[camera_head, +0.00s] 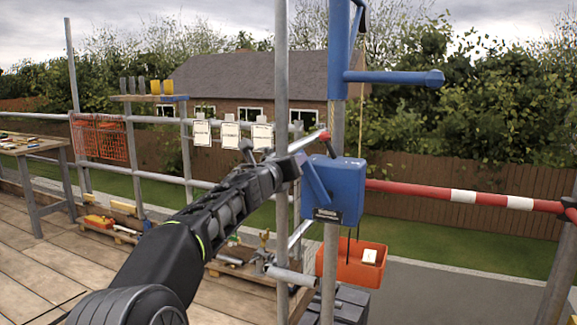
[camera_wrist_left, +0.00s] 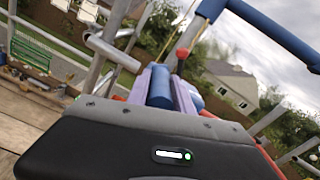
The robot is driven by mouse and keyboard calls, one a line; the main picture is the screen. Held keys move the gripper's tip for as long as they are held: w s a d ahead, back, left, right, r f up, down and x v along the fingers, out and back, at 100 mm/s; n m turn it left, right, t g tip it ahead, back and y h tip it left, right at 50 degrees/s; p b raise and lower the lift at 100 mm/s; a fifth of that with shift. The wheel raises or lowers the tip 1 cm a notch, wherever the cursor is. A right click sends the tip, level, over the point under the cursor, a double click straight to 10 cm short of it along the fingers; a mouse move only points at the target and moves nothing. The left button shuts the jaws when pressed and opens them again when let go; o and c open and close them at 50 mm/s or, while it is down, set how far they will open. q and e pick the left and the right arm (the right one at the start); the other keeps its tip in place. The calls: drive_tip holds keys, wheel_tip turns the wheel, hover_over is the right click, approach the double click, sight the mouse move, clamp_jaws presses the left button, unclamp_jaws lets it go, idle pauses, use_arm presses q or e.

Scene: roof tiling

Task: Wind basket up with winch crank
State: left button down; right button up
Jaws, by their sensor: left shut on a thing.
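The blue winch (camera_head: 340,195) is mounted on a grey upright pole. A blue crank arm (camera_head: 316,182) slants up along its left side. My left gripper (camera_head: 297,160) reaches in from the left, at the upper end of the crank arm. In the left wrist view its jaws (camera_wrist_left: 162,90) are shut around a blue cylindrical crank handle (camera_wrist_left: 160,84). In the head view the jaws and arm mostly hide the handle. The orange basket (camera_head: 338,272) hangs below the winch on dark lines, with a small white item (camera_head: 369,256) in it. My right gripper is not seen.
A blue hoist arm (camera_head: 395,76) juts right above the winch. A red-and-white rail (camera_head: 430,190) runs right from it. A scaffold pole (camera_head: 281,90) stands close beside my left wrist. A workbench (camera_head: 35,150) and low pallets stand at the left on the plank deck.

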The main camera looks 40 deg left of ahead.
use_arm(q)
drive_tip(key=shift+w+d+r+m, duration=0.25)
drive_tip(key=shift+d+r+m, duration=0.15)
drive_tip(key=shift+d+m, duration=0.25)
drive_tip(key=shift+d, duration=0.1)
drive_tip(key=c, duration=1.1)
unclamp_jaws()
drive_tip(key=shift+f, duration=0.1)
drive_tip(key=shift+b+v, duration=0.3)
drive_tip(key=shift+v, duration=3.55)
drive_tip(key=shift+s, duration=0.1)
drive_tip(key=shift+p+v, duration=0.7)
drive_tip(key=shift+v, duration=3.7)
